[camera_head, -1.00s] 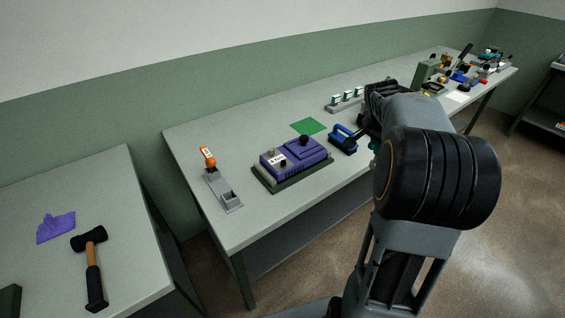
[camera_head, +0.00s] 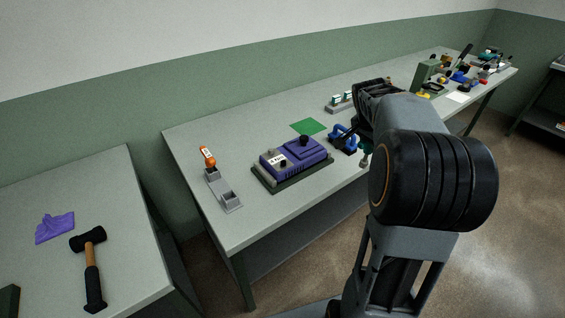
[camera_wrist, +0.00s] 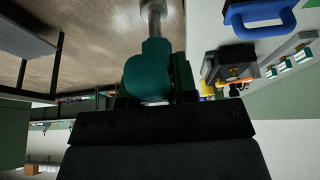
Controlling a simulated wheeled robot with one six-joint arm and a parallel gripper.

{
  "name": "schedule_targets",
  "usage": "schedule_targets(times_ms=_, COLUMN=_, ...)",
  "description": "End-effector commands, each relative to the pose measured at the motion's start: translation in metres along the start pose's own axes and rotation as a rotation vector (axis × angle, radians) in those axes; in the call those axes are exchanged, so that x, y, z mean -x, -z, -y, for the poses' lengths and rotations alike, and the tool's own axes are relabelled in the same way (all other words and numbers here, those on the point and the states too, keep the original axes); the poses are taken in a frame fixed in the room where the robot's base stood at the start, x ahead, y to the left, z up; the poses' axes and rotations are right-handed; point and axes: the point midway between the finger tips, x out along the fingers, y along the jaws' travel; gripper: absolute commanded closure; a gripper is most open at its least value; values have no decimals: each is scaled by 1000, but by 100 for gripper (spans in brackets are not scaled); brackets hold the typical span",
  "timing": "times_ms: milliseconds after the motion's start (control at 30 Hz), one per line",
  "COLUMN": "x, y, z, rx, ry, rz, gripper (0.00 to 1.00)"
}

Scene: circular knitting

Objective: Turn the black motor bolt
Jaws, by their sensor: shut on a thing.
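My gripper (camera_wrist: 158,100) is shut on a teal-handled tool (camera_wrist: 150,78) with a grey metal shaft (camera_wrist: 155,30), in the wrist view. In the head view my gripper is mostly hidden by my arm, and a bit of the teal tool (camera_head: 366,157) shows beside the table's front edge. A purple unit (camera_head: 290,160) sits on a dark base on the table, left of my gripper. A round black knob (camera_head: 303,140) stands on it; I cannot tell whether this is the black motor bolt. The tool is apart from the unit.
A blue-handled thing (camera_head: 345,138) lies between the purple unit and my gripper. A grey tray with an orange item (camera_head: 208,157) is at the left end of the table (camera_head: 255,220). A green sheet (camera_head: 309,127) lies behind the unit. A hammer (camera_head: 92,265) is on the left table.

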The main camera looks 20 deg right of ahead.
Motion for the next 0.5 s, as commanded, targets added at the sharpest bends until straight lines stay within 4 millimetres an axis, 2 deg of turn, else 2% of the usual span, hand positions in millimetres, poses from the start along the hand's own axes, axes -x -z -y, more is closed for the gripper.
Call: schedule_targets(times_ms=500, x=5, y=-11, z=11, rx=28, ry=12, rz=-1, gripper=98)
